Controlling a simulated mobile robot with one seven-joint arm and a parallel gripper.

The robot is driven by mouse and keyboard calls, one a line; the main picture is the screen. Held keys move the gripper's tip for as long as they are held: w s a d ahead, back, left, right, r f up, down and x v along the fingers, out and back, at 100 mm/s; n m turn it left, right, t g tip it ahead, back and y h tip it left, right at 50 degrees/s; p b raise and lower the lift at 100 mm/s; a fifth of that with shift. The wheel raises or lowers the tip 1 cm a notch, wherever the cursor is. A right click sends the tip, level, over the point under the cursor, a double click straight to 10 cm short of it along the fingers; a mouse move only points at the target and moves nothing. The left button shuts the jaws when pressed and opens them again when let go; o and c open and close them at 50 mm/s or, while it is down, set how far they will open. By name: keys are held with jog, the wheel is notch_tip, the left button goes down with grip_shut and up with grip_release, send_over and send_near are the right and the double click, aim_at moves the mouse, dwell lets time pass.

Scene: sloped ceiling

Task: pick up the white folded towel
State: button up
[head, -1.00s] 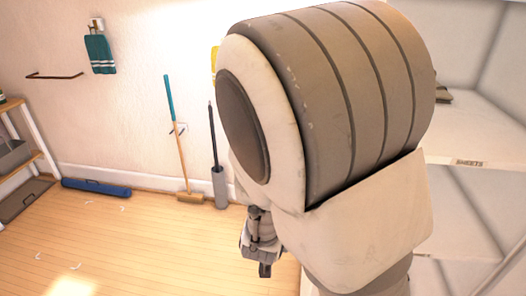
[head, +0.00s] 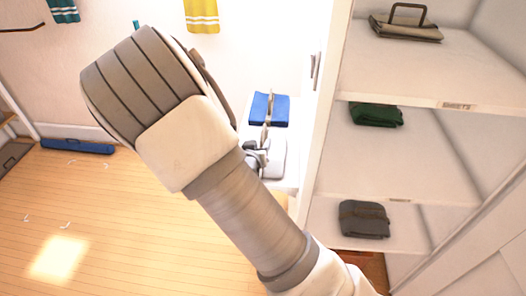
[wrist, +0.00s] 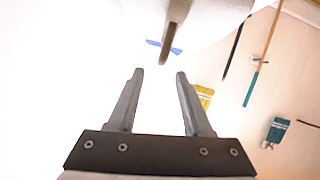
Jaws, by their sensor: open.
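In the head view, a pale folded block (head: 273,163), which looks like the white folded towel, lies on a white surface beyond my arm. My arm and gripper hide part of it. My gripper (head: 256,152) shows small beside its left edge; I cannot tell whether they touch. In the wrist view, my gripper (wrist: 159,74) is open, with nothing between its two fingers. The area around the fingers is washed out white, so the towel's outline cannot be made out there.
A blue folded cloth (head: 280,110) lies behind the pale block. White shelves (head: 395,160) at right hold a green cloth (head: 376,115), a dark grey cloth (head: 364,220) and a brownish folded item (head: 407,32). A yellow towel (head: 201,15) hangs on the wall. The wooden floor at left is mostly clear.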

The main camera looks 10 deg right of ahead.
aim_at(263, 134)
jog(key=x, duration=0.8)
jog(key=shift+w+a, duration=0.1)
jog(key=shift+w, duration=0.25)
jog(key=shift+r, duration=0.1)
grip_shut()
dwell(0.9)
